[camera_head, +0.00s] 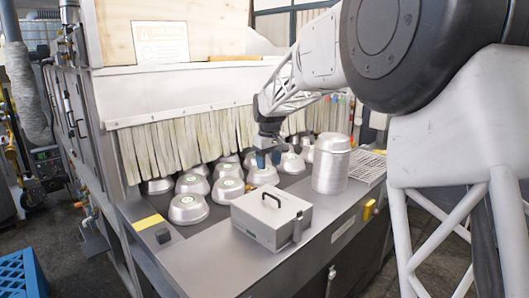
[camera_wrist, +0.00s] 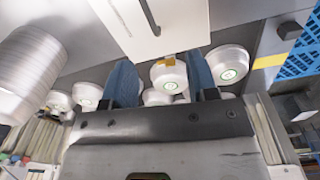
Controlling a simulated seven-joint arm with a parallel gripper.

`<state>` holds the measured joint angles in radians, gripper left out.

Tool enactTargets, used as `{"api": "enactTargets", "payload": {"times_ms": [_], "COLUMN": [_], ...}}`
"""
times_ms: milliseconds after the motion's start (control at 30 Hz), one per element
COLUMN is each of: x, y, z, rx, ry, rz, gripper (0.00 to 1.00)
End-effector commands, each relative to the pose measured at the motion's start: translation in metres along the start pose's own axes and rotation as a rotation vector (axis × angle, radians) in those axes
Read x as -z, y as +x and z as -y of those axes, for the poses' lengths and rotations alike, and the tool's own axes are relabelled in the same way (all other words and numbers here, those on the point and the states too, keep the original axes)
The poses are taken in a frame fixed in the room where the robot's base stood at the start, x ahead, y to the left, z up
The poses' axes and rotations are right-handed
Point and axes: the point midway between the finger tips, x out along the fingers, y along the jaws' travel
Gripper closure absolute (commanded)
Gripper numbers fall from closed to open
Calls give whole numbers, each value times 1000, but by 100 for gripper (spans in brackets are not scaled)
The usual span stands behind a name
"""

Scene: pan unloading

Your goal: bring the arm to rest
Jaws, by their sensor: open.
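My gripper (camera_head: 268,160) hangs from the arm over the pans, its blue fingers pointing down. In the wrist view the two fingers of my gripper (camera_wrist: 158,60) stand apart with nothing held between them. Several round metal pans lie upside down on the dark belt, most with a green-and-white label; one pan (camera_head: 188,208) lies at the front left. A pan (camera_wrist: 168,75) shows beyond and between the fingers, and another pan (camera_wrist: 229,64) lies to their right. Whether the fingers touch any pan cannot be told. A tall stack of pans (camera_head: 331,170) stands right of my gripper.
A grey metal box (camera_head: 270,222) with a black handle stands on the front ledge, close to the stack. A strip curtain (camera_head: 185,140) hangs behind the pans. A grating (camera_head: 368,166) lies right of the stack. A blue crate (camera_head: 22,275) stands at lower left.

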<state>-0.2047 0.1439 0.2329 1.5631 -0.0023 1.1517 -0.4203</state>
Motion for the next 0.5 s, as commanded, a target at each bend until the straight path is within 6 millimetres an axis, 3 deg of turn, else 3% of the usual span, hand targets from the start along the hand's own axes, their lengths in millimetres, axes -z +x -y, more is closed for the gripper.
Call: {"api": "enactTargets", "payload": {"times_ms": [500], "x": [-144], "y": [-40], "z": [21], "rx": [-23], "ry": [170], "rz": [-43], "gripper": [47]}}
